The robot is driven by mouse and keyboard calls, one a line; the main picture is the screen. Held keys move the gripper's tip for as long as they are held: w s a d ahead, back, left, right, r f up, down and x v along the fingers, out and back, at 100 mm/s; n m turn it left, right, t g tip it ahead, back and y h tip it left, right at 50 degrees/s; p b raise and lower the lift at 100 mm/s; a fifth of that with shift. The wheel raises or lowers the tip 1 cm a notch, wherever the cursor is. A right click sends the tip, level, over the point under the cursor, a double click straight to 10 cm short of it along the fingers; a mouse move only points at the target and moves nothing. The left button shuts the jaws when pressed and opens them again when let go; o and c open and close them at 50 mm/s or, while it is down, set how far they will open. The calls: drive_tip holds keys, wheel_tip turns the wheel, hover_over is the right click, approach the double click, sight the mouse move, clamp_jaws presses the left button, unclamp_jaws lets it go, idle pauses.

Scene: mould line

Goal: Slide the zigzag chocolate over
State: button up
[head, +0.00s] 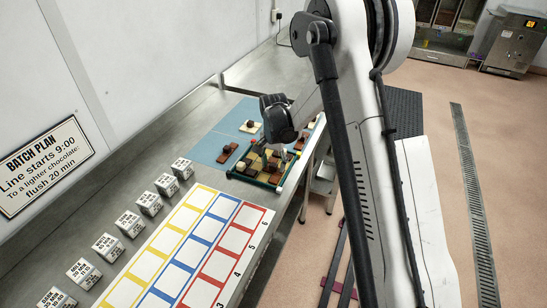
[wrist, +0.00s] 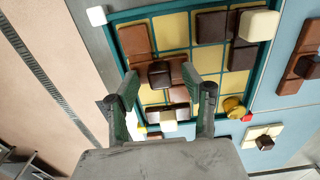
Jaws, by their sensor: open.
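The framed board (wrist: 155,12) of chocolate pieces lies below my gripper (wrist: 168,90); its teal rim also shows in the head view (head: 262,183). My gripper is open, its fingers apart over the board. A milk-brown piece (wrist: 134,40) with a dark knob (wrist: 160,73) lies in the board; the knob appears between and just beyond the fingertips. A dark piece (wrist: 211,27) with a cream knob (wrist: 259,25) lies to its right. Which piece is the zigzag one, I cannot tell for sure. The fingers and palm hide the board's near part. No grip on any piece shows.
A blue mat (head: 209,149) beside the board holds loose pieces, including a cream piece with a dark knob (wrist: 264,142). A white cube (wrist: 97,15) sits at a board corner. Labelled blocks (head: 149,203) and a coloured grid (head: 190,250) occupy the bench's near part.

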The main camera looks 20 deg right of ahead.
drive_tip(key=shift+f, duration=0.1)
drive_tip(key=shift+c, duration=0.2)
clamp_jaws()
drive_tip(key=shift+a, duration=0.1)
drive_tip(key=shift+w+a+b, duration=0.8)
drive_tip(key=shift+w+a, duration=0.6)
drive_tip(key=shift+a, duration=0.25)
drive_tip(key=shift+o, duration=0.4)
unclamp_jaws()
wheel_tip(320, 180, up, 12)
